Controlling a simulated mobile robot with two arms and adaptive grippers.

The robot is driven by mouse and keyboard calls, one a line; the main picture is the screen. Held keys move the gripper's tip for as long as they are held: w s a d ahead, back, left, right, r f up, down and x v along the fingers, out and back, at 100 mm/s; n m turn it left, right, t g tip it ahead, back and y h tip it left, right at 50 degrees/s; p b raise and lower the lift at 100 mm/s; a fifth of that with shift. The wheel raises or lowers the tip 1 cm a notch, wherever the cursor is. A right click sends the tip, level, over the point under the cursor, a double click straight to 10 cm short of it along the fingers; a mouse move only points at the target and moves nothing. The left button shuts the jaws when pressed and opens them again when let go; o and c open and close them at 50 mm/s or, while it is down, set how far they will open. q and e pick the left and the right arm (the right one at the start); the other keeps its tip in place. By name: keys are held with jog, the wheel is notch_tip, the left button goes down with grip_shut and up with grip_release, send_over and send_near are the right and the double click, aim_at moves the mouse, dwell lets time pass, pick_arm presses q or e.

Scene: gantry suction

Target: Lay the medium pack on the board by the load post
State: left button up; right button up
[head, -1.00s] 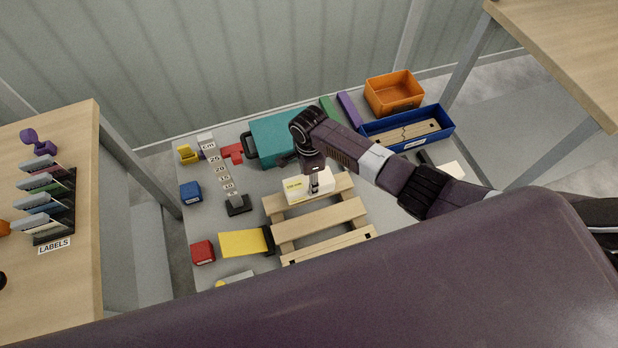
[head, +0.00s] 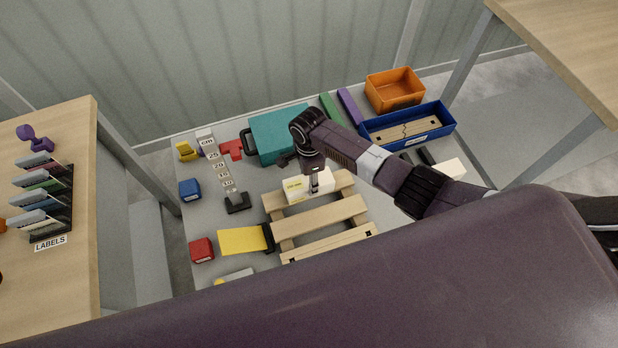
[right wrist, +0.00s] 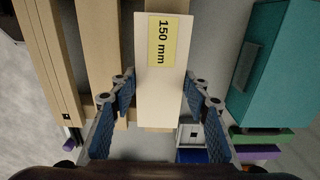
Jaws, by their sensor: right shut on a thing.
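A cream pack (head: 296,192) with a yellow label is at the far slat of the wooden slatted board (head: 318,217). In the right wrist view the pack (right wrist: 160,95) reads "150 mm". My right gripper (head: 314,186) is shut on it, with one blue-padded finger on each side (right wrist: 158,92). I cannot tell whether the pack rests on the slat or hangs just above it. A post with number tags (head: 224,177) and a dark foot stands left of the slatted board. My left gripper is not in view.
A teal case (head: 280,130) stands behind the slatted board. A yellow plate (head: 241,241) adjoins its left side. Blue (head: 190,190) and red (head: 202,250) blocks lie left. A blue tray (head: 448,122), an orange bin (head: 394,88) and another white block (head: 449,169) are right.

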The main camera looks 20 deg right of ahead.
jog(key=o, duration=1.5)
jog(key=shift+o, duration=0.2)
jog(key=shift+f, duration=0.1)
notch_tip(320, 180, up, 12)
